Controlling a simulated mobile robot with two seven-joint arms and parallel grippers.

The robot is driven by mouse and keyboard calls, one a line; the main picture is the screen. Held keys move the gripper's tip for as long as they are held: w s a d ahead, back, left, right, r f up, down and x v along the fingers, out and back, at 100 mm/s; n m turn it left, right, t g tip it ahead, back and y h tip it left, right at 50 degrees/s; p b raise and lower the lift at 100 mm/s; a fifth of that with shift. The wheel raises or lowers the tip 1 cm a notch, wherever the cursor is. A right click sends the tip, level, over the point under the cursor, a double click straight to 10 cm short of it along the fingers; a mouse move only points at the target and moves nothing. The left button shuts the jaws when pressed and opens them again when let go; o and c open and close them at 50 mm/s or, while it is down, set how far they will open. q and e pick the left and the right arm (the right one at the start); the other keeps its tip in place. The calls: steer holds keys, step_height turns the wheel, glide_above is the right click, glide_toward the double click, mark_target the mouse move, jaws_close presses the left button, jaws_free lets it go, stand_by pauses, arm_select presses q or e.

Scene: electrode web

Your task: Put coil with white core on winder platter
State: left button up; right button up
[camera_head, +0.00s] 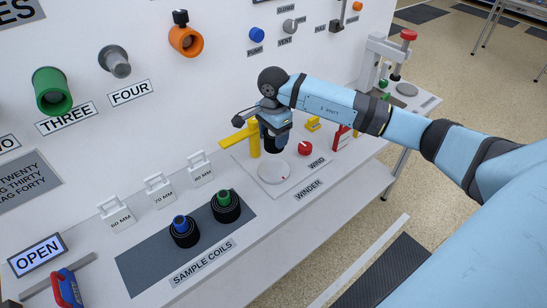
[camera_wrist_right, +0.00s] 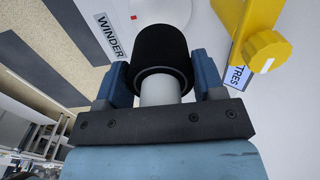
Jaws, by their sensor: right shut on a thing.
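My right gripper (camera_head: 275,132) is shut on the coil with white core. In the right wrist view the black coil (camera_wrist_right: 160,50) sits between the blue fingers, and its white core (camera_wrist_right: 160,92) sticks out towards the palm. The right gripper (camera_wrist_right: 160,85) points down. The winder platter (camera_head: 275,171) is a white disc on the winder base, and it is empty. The coil is above the base at the platter's back edge, apart from the disc as far as I can tell. The platter also shows at the top of the right wrist view (camera_wrist_right: 160,10). My left gripper is out of view.
A yellow post with an arm (camera_head: 254,140) stands close beside the held coil. A red knob (camera_head: 305,148) is right of the platter. Blue-core (camera_head: 183,231) and green-core (camera_head: 226,206) coils stand on the grey sample mat (camera_head: 140,267). The wall with pegs rises behind.

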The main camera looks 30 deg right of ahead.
step_height(320, 180, down, 9)
steer(key=shift+f, duration=0.4)
steer(key=o, duration=0.6)
steer(key=shift+f, duration=0.1)
steer(key=o, duration=0.5)
steer(key=shift+c, duration=0.2)
